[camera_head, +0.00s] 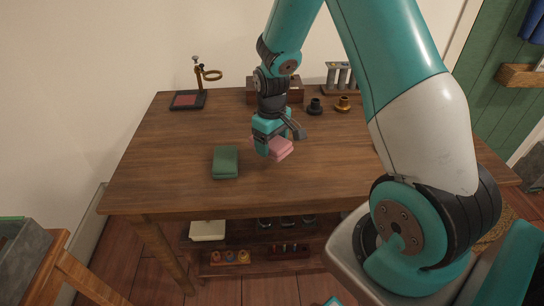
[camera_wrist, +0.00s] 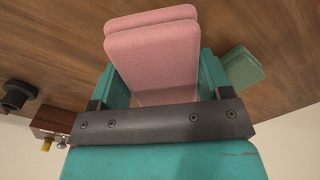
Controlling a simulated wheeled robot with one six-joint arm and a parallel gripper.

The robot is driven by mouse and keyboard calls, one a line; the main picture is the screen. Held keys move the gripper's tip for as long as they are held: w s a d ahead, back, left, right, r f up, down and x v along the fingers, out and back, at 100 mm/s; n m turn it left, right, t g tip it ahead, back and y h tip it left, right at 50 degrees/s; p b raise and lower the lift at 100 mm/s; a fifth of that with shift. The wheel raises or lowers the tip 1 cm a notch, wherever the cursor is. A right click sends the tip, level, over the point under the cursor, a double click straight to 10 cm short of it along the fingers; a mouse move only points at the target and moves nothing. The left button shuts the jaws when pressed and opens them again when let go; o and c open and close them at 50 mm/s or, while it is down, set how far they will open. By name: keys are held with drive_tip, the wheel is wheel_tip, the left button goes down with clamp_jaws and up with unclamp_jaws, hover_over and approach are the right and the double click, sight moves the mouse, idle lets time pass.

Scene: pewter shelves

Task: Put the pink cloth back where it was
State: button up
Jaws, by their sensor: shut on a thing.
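The pink cloth (camera_head: 280,147) is a small folded block. In the wrist view the pink cloth (camera_wrist: 152,58) sits between the two teal fingers, its two folded layers showing. My gripper (camera_head: 268,143) is shut on it over the middle of the wooden table (camera_head: 170,138). Whether the cloth touches the table top or hangs just above it, I cannot tell. Part of the cloth is hidden behind the fingers in the head view.
A folded green cloth (camera_head: 226,162) lies left of my gripper. At the back stand a ring stand (camera_head: 200,85), a wooden box (camera_head: 295,92), a black fitting (camera_head: 314,106), a brass fitting (camera_head: 343,104) and a tube rack (camera_head: 342,78). The table's front left is clear.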

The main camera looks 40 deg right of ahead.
sight(272, 163)
drive_tip(key=shift+f, duration=2.6)
drive_tip(key=shift+f, duration=0.1)
drive_tip(key=o, duration=0.9)
wheel_tip(272, 163, up, 12)
drive_tip(key=shift+f, duration=0.2)
drive_tip(key=a+r, duration=0.2)
drive_tip(key=shift+s+a+r, duration=0.25)
drive_tip(key=shift+s+r, duration=0.05)
drive_tip(key=s+a+r+n+y, duration=0.1)
drive_tip(key=s+a+r, duration=0.3)
drive_tip(key=a, duration=0.3)
drive_tip(key=s+a+r+n+y, duration=0.1)
drive_tip(key=s+a+r+n, duration=0.1)
drive_tip(key=s+a+r, duration=0.35)
drive_tip(key=s+a+r+n+y, duration=0.1)
drive_tip(key=s+a+r+y, duration=0.1)
drive_tip(key=s+a, duration=0.5)
drive_tip(key=s+r, duration=0.1)
drive_tip(key=s, duration=0.4)
drive_tip(key=shift+a+n, duration=0.2)
drive_tip(key=shift+n, duration=0.2)
